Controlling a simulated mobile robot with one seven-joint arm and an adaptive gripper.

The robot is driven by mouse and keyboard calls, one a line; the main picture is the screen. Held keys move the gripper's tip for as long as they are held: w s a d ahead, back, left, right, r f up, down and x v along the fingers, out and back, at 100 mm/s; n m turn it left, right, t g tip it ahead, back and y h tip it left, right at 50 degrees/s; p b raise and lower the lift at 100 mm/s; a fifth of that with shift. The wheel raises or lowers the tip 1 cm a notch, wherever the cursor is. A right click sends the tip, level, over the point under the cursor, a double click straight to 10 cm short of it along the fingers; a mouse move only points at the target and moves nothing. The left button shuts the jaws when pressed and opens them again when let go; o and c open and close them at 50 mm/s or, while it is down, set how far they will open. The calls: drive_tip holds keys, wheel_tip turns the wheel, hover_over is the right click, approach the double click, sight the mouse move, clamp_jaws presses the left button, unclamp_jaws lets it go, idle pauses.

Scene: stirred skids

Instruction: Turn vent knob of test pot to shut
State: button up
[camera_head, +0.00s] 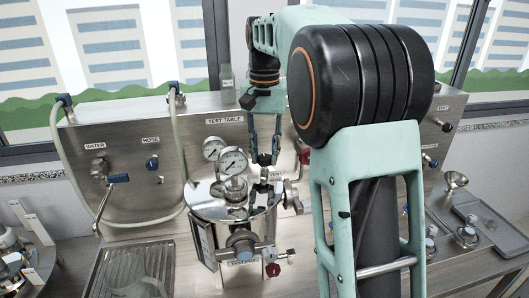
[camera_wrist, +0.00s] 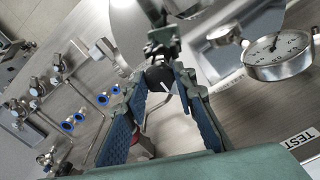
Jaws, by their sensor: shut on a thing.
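The test pot (camera_head: 205,207) stands on the bench in front of the panel, with its shiny round lid and gauges on top. My gripper (camera_head: 264,160) reaches down over the right side of the lid, next to a small VENT label (camera_head: 278,178). In the wrist view my gripper (camera_wrist: 162,80) has its blue-padded fingers on both sides of the black vent knob (camera_wrist: 158,76), which carries a white mark. It is shut on this knob. The fingers partly hide the knob, and I cannot read its setting.
A pressure gauge (camera_head: 233,161) stands close left of my gripper. The panel marked TEST TABLE (camera_head: 224,121) rises behind. A hose (camera_head: 62,165) hangs at left.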

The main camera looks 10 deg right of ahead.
drive_tip(key=o, duration=1.1)
drive_tip(key=shift+o, duration=0.2)
drive_tip(key=shift+r, duration=0.1)
wheel_tip(320, 180, up, 12)
